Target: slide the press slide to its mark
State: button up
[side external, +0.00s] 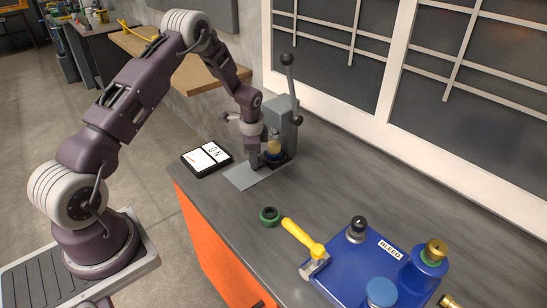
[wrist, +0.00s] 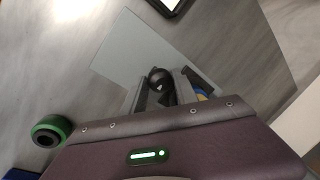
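The grey press (side external: 284,125) stands on the bench against the wall, its lever raised with a black ball knob (side external: 288,59) on top. A part with a brass-coloured top and blue below (side external: 274,150) sits at its front. My gripper (side external: 254,160) points down beside this part, low over the pale grey plate (side external: 243,179). In the wrist view my two fingers (wrist: 161,92) stand either side of a dark rounded piece (wrist: 160,76), perhaps the slide's knob. I cannot tell whether they grip it. I cannot make out the mark; my gripper hides part of the press base.
A black-framed tablet (side external: 207,157) lies left of the plate. A white-framed window (side external: 395,75) backs the bench.

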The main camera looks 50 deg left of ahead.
grip_shut()
jog(key=shift+s, duration=6.45)
jog(key=o, duration=0.6)
grip_release()
jog(key=shift+o, duration=0.2)
jog(key=s+d+r+n+t, duration=0.15)
jog(key=d+r, duration=0.45)
jog(key=r, duration=0.6)
jog(key=s+d+r+n+t, duration=0.1)
jog(key=s+d+r+n, duration=0.3)
jog(key=r, duration=0.8)
jog(key=s+d+r+n+t+h, duration=0.1)
jog(key=s+d+r+n+h, duration=0.1)
jog(key=s+d+r, duration=0.5)
jog(key=s+d, duration=0.5)
jog(key=s, duration=0.1)
jog(key=shift+d+r, duration=0.2)
